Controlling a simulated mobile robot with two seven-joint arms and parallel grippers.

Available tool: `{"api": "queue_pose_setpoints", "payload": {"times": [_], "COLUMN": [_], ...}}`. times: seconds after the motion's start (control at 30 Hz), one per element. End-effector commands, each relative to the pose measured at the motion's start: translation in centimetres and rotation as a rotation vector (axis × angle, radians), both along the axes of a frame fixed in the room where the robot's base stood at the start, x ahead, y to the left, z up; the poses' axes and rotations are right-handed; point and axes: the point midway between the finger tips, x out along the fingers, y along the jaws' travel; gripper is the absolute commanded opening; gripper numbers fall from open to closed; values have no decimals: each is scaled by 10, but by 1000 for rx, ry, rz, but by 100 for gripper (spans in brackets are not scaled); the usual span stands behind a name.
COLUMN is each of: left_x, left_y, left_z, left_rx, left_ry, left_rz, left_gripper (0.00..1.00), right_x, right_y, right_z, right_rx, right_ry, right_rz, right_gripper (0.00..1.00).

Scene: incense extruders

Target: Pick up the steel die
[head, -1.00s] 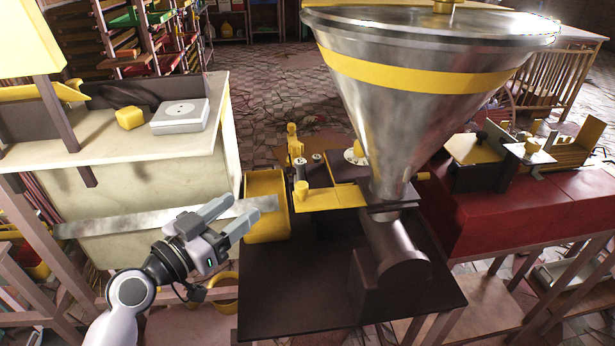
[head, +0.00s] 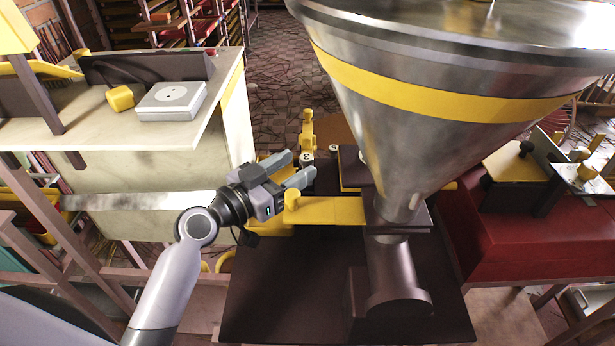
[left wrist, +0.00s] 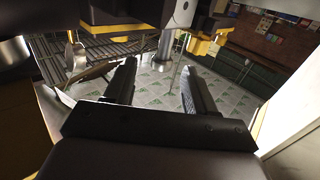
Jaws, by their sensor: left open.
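My left gripper (head: 300,167) is open and empty in the head view. Its two grey fingers point right and away from me, beside the extruder's yellow bar (head: 335,210). Just beyond the fingertips stands a small round steel piece (head: 307,157), which looks like a steel die; the fingers partly cover the area around it. A second small round steel piece (head: 334,150) stands to its right. In the left wrist view the open fingers (left wrist: 158,85) have only floor between them; a grey metal piece with a small hole (left wrist: 181,14) shows beyond, near the top edge. My right gripper is not in view.
The large steel hopper (head: 420,130) with a yellow band rises close on the right. The dark machine table (head: 285,290) lies below. A cream bench (head: 60,133) with a white scale (head: 172,100) and a yellow block (head: 120,98) stands left.

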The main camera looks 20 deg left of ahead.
Motion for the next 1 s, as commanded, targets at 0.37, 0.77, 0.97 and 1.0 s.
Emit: {"api": "queue_pose_setpoints", "payload": {"times": [0.37, 0.77, 0.97, 1.0], "left_x": [35, 36, 36, 36], "left_y": [-17, -18, -17, -17], "left_z": [0, -1, -1, -1], "left_rx": [-1, 0, 0, 0], "left_ry": [0, 1, 1, 1], "left_rz": [1, 1, 1, 1], "left_gripper": [55, 3, 0, 0], "right_x": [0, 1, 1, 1], "right_y": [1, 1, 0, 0], "right_z": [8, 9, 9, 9], "right_rx": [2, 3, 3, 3], "right_ry": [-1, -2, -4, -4], "right_rz": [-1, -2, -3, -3], "right_gripper": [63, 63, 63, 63]}}
